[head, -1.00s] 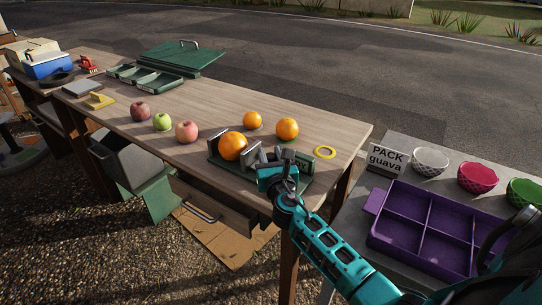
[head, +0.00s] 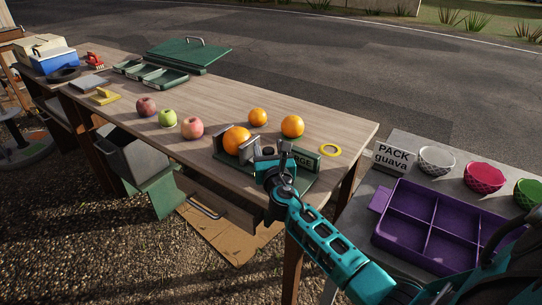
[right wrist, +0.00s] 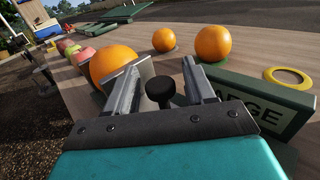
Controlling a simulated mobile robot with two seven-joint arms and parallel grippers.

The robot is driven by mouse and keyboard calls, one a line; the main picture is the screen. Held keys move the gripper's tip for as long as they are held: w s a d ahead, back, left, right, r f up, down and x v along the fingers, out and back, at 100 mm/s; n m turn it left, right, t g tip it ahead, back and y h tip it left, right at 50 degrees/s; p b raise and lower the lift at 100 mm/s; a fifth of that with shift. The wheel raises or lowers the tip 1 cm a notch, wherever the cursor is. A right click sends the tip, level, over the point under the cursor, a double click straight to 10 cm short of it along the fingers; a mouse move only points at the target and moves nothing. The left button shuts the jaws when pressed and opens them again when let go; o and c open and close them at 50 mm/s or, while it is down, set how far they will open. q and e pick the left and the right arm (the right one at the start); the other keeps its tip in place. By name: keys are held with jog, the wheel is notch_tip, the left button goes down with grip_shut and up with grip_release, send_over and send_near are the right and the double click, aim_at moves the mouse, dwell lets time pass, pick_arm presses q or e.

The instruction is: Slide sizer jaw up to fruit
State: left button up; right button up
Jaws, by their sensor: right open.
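The fruit sizer (head: 299,183) is a green base at the table's near right corner. An orange (head: 236,141) sits on it between an upright grey plate at its left and the grey sizer jaw (head: 249,153) at its right. In the right wrist view, the orange (right wrist: 115,66) is partly hidden by the jaw plate (right wrist: 141,70); whether they touch is unclear. My right gripper (head: 266,160) is open over the sizer. In the right wrist view, its fingers (right wrist: 162,84) stand either side of a black knob (right wrist: 160,91), apart from it. My left gripper is out of view.
A green block (head: 304,160) with partly hidden lettering "RGE" stands at the sizer's right end. Two oranges (head: 292,126) and a yellow ring (head: 330,150) lie behind. Apples and a guava-like fruit (head: 192,128) lie left. A purple divided tray (head: 420,225) is right.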

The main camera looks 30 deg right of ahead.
jog(key=p+v, duration=0.1)
jog(key=v, duration=1)
jog(key=shift+s+a, duration=0.15)
jog(key=shift+s, duration=0.1)
jog(key=shift+s+a, duration=0.2)
jog(key=shift+s, duration=0.35)
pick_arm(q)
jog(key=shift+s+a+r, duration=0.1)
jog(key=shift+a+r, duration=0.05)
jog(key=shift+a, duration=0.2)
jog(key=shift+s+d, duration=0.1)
